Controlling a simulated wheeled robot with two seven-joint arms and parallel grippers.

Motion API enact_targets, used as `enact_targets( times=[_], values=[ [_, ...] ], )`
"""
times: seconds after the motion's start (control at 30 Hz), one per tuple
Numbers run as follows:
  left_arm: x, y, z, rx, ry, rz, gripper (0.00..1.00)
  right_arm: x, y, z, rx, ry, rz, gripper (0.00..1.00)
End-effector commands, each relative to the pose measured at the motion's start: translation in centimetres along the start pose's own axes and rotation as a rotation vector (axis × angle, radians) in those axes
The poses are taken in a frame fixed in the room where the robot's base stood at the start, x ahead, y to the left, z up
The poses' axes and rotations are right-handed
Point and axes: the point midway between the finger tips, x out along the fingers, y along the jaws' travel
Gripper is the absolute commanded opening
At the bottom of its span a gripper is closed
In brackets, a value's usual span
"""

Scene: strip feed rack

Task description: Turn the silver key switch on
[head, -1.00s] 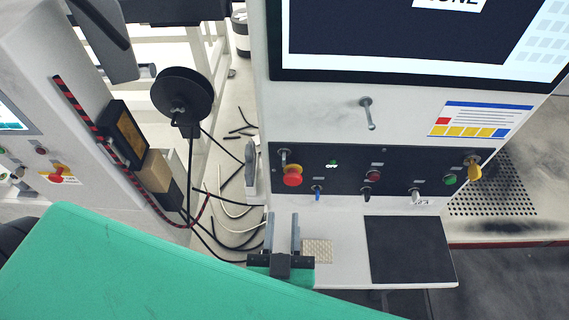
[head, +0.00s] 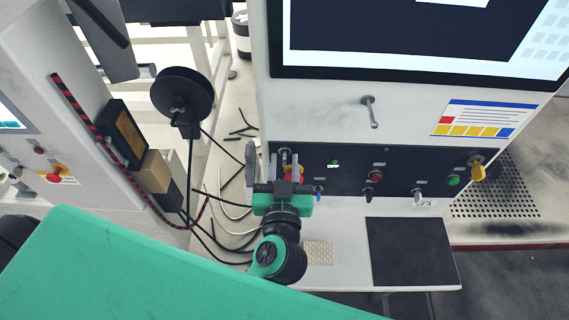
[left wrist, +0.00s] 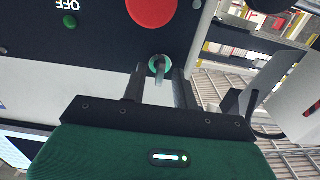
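The silver key switch (head: 285,151) is at the upper left of the dark control panel, above a red mushroom button (head: 291,170). In the left wrist view the silver key (left wrist: 159,70) sticks out of a round collar with a green ring. My left gripper (head: 285,160) is in front of the panel's left end, partly covering the red button. In the left wrist view my left gripper (left wrist: 158,83) is open, its two fingers on either side of the key with gaps showing. Contact is not visible. My right gripper is not in view.
Along the panel are a blue switch (head: 319,191), a dark red knob (head: 375,176), a small silver switch (head: 417,193), a green button (head: 452,180) and a yellow key (head: 477,168). A metal peg (head: 370,112) juts out above. A shelf with a black mat (head: 410,250) lies below.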

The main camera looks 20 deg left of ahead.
Motion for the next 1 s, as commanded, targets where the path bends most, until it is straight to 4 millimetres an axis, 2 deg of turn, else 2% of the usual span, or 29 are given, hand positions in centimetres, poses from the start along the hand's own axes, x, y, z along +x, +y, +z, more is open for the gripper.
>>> enact_targets(
  times=[0.3,0.47,0.77,1.0],
  values=[
    [0.3,0.0,0.0,0.0,0.0,0.0,0.29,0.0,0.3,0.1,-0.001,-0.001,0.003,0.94],
    [0.2,0.0,0.0,0.0,0.0,0.0,0.0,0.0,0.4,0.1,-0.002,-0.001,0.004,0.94],
    [0.2,0.0,-0.1,-0.008,0.0,0.0,0.0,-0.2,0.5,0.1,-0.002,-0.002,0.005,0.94],
    [0.2,0.0,-0.3,-0.085,-0.001,0.001,0.0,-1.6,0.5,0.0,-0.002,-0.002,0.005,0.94]
  ],
)
